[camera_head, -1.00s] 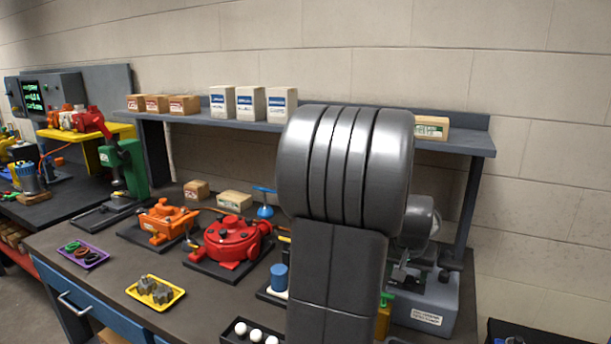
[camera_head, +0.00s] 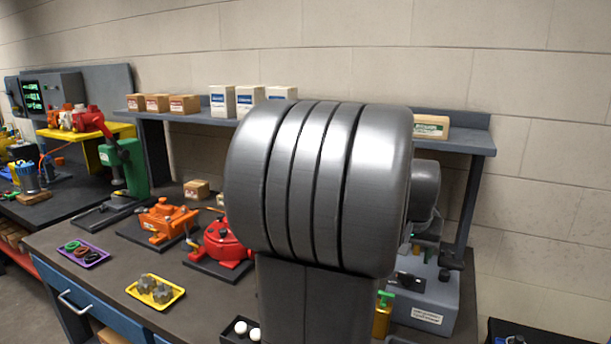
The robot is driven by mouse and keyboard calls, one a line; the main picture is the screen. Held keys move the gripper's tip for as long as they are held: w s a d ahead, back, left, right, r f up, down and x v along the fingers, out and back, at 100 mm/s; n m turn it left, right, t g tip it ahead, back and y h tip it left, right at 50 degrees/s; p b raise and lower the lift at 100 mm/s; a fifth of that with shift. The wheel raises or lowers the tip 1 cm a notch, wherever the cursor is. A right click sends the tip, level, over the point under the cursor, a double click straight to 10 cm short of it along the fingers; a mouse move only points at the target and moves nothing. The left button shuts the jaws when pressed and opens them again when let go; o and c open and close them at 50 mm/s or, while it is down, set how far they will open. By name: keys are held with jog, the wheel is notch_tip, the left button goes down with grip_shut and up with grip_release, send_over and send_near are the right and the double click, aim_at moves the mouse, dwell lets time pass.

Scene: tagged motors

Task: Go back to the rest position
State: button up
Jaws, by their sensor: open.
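My arm fills the middle of the head view, with its large grey ribbed joint close to the camera. My gripper is not visible in this view. The arm hides part of the workbench (camera_head: 205,300), including the right side of a red round motor housing (camera_head: 222,246) on a dark plate. An orange motor housing (camera_head: 166,219) sits on its own dark plate to the left of the red one.
A yellow tray (camera_head: 133,291) of grey gears and a purple tray (camera_head: 101,259) of rings lie at the front left. A shelf (camera_head: 200,118) with boxes runs along the back. A grey machine (camera_head: 436,300) stands right of my arm.

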send_near(405, 273)
jog(key=x, duration=0.8)
jog(key=shift+w+d+f, duration=0.1)
jog(key=shift+d+f, duration=0.1)
jog(key=shift+f, duration=0.15)
jog(key=shift+a+m+h, duration=0.1)
jog(key=shift+m+h, duration=0.2)
jog(key=shift+m, duration=0.6)
jog(key=shift+w+m+g+h+b, duration=0.1)
jog(key=shift+m+g+h+b, duration=0.5)
jog(key=shift+m, duration=1)
jog(key=m, duration=0.2)
jog(key=m+g+p, duration=0.1)
jog(key=m, duration=0.1)
jog(key=shift+w+r+g+h, duration=0.15)
jog(key=shift+r+g+h, duration=0.05)
jog(key=shift+g+h, duration=0.1)
jog(key=m+g+p, duration=0.1)
jog(key=m+p, duration=0.1)
jog(key=m+g+p, duration=0.1)
jog(key=m+p, duration=0.1)
jog(key=m, duration=0.1)
jog(key=shift+w+r, duration=0.15)
jog(key=m+g+p, duration=0.1)
jog(key=m+p, duration=0.2)
jog(key=shift+d, duration=0.2)
jog(key=shift+f+m+p, duration=0.2)
jog(key=shift+m+p, duration=0.3)
